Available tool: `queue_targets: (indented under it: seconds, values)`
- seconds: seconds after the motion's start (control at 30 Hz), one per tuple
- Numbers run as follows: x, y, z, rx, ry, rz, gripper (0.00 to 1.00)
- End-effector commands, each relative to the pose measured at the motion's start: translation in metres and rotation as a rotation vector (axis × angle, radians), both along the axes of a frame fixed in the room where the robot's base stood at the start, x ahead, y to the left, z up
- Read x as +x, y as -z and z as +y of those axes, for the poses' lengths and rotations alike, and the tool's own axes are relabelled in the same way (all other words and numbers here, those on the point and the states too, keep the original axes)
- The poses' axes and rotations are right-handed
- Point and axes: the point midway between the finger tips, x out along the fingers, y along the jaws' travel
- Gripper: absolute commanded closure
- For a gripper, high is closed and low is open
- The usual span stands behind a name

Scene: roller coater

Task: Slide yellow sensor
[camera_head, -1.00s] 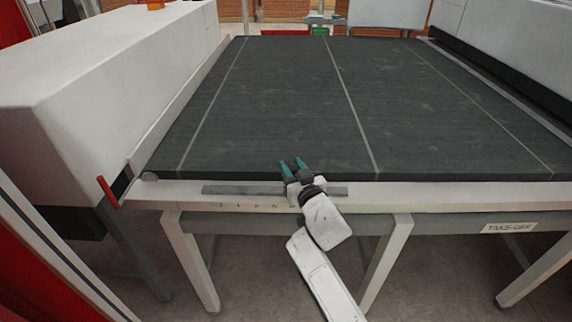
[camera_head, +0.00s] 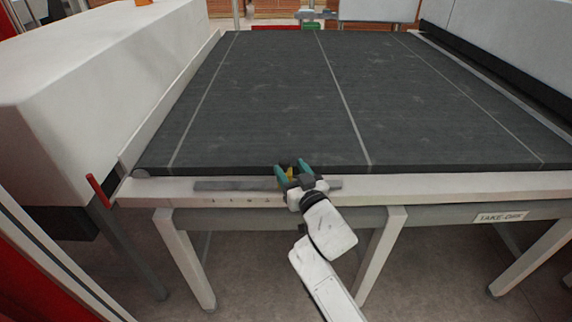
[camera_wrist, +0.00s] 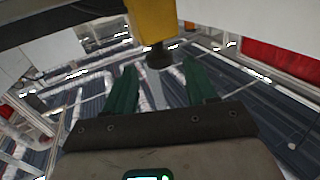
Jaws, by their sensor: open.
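The yellow sensor (camera_wrist: 153,22) shows at the top middle of the wrist view, with a dark round tip at its lower end. In the head view a small yellow part of it (camera_head: 291,173) shows between my fingers at the front rail. My gripper (camera_head: 288,168) is open at the rail, its green fingers spread on either side of the sensor. In the wrist view the fingers of my gripper (camera_wrist: 162,82) point up toward the sensor with space between them. I cannot tell whether either finger touches it. The rest of the sensor is hidden by my gripper in the head view.
A grey slide strip (camera_head: 235,185) runs along the pale front rail (camera_head: 430,187). The dark conveyor belt (camera_head: 270,100) behind it is bare. A red handle (camera_head: 98,190) stands at the left end. A white housing (camera_head: 90,85) borders the left side.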

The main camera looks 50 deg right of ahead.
Motion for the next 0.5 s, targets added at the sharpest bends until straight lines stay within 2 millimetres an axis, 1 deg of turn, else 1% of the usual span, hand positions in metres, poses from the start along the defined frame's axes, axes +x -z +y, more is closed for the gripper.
queue_targets:
  seconds: [0.03,0.1,0.23,0.33,0.5]
  values:
    - [-0.010,0.003,0.006,0.000,-0.001,0.001,0.44]
    - [-0.021,0.003,0.012,0.000,-0.001,0.001,0.44]
    - [-0.039,0.002,0.022,0.001,0.000,0.000,0.44]
    - [-0.049,0.002,0.027,0.001,0.000,0.000,0.44]
    - [-0.056,0.000,0.031,0.000,0.000,-0.002,0.44]
